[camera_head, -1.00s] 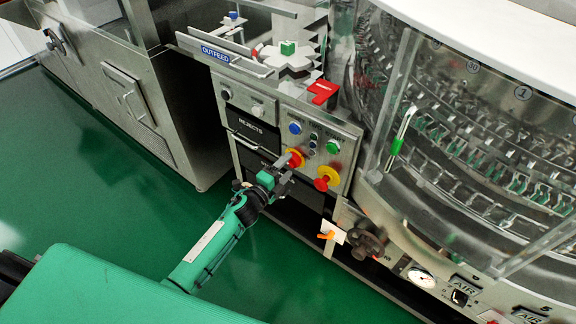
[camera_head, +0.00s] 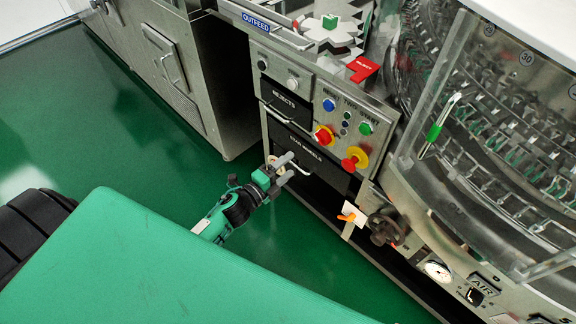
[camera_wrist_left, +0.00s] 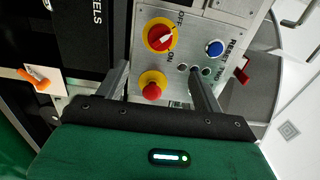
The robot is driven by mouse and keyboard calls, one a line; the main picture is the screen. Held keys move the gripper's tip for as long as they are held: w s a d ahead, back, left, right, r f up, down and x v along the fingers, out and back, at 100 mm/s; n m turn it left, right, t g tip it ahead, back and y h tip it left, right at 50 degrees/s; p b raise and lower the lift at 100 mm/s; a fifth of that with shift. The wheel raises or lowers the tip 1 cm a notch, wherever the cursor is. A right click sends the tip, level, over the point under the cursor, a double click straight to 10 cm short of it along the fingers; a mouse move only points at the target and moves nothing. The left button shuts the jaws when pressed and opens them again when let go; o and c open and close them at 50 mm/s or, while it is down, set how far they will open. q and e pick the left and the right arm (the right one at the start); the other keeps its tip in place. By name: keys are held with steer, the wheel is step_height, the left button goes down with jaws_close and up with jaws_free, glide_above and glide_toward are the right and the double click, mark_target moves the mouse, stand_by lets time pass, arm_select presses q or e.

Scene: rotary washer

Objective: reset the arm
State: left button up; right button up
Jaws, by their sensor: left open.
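My left gripper (camera_head: 285,168) is open and empty in the head view, in front of the machine's lower drawer front and left of and below the knobs. In the left wrist view its two fingers (camera_wrist_left: 160,82) point toward the control panel (camera_wrist_left: 228,28), apart from it. The panel holds a red-and-yellow rotary switch (camera_head: 323,136), a red mushroom button on a yellow base (camera_head: 354,159), a blue button (camera_head: 329,104) and a green button (camera_head: 365,129). The switch (camera_wrist_left: 160,37) and mushroom button (camera_wrist_left: 152,86) also show in the left wrist view. My right gripper is out of view.
The REJECTS drawer (camera_head: 286,102) is shut at the panel's left. A valve handwheel (camera_head: 383,230), an orange-tagged card (camera_head: 350,214) and a gauge (camera_head: 437,271) are at the lower right. Open green floor (camera_head: 120,140) lies left of the machine.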

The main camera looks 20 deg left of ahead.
arm_select(q)
steer(key=shift+f, duration=0.1)
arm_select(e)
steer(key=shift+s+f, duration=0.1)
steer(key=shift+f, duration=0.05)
